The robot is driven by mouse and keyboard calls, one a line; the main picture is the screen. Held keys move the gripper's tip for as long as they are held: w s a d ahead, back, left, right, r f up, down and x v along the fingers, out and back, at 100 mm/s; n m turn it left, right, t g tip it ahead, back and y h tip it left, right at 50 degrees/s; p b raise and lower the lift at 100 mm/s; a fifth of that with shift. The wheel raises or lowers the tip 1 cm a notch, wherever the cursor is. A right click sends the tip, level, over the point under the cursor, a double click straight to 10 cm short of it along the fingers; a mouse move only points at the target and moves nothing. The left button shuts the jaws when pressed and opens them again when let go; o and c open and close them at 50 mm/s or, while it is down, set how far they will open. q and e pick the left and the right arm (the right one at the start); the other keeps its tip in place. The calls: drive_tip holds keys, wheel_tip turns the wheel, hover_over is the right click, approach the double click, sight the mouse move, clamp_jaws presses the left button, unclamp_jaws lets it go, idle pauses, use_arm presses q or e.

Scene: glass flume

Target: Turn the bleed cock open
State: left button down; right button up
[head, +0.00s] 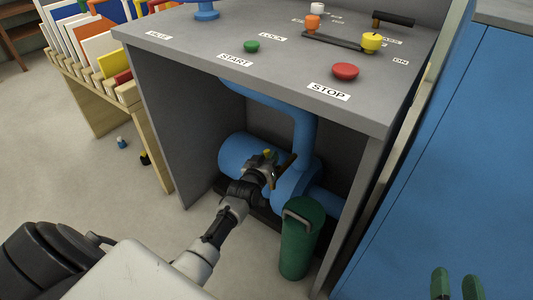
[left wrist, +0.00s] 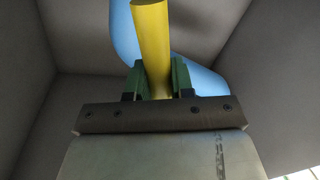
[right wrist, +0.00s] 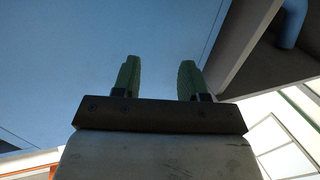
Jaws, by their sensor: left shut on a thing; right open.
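The bleed cock appears as a yellow handle (head: 267,153) at the blue pipework under the console. In the left wrist view the yellow handle (left wrist: 151,40) stands up between the green fingers of my left gripper (left wrist: 158,80). The left gripper (head: 270,172) is shut on it, and my arm reaches into the open bay. The cock's body and its join to the pipe are hidden behind the gripper. My right gripper (head: 456,287) is open and empty at the lower right, and its spread fingers also show in the right wrist view (right wrist: 160,80).
Blue pipes (head: 302,135) fill the back of the bay. A green canister (head: 299,245) stands close to the right of my left arm. The grey console top (head: 200,40) carries buttons and levers above. A blue cabinet (head: 440,150) stands at right, a wooden rack (head: 140,115) at left.

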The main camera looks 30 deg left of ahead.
use_arm(q)
drive_tip(key=shift+s+d+r+m+p, duration=0.1)
drive_tip(key=shift+d+m+p, duration=0.5)
drive_tip(key=shift+m, duration=0.6)
drive_tip(key=shift+d+m, duration=0.25)
drive_tip(key=shift+m, duration=0.25)
use_arm(e)
wheel_tip(320, 180, down, 6)
drive_tip(key=s+d+g+h, duration=0.1)
drive_tip(key=s+g, duration=0.1)
drive_tip(key=g, duration=0.3)
drive_tip(key=shift+s+d+h, duration=0.3)
drive_tip(key=shift+s+d, duration=0.05)
drive_tip(key=shift+r, duration=0.1)
use_arm(q)
drive_tip(key=c, duration=1)
unclamp_jaws()
